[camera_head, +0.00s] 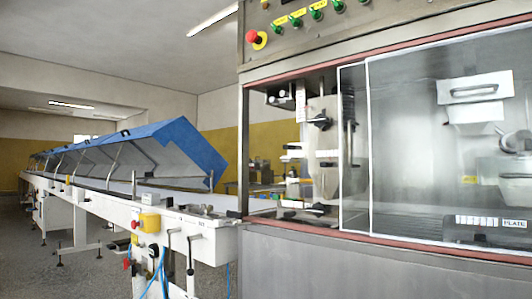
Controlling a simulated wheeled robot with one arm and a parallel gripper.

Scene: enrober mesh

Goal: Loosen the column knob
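A metal column assembly (319,140) stands behind the opening at the left end of the enclosed machine. A dark knob (321,122) sticks out from its upper part. Other dark handles or knobs (327,164) show lower down and to its left; I cannot tell for sure which one is the column knob. Whether any of them is tight or loose cannot be seen. My gripper is not in view, and nothing touches the column.
A clear sliding panel (432,150) with a white edge covers the opening to the right of the column. A red stop button (252,36) and several green buttons (317,15) are above. A long conveyor (110,190) with raised blue covers (178,135) runs away left. Bare floor (85,275) shows at lower left.

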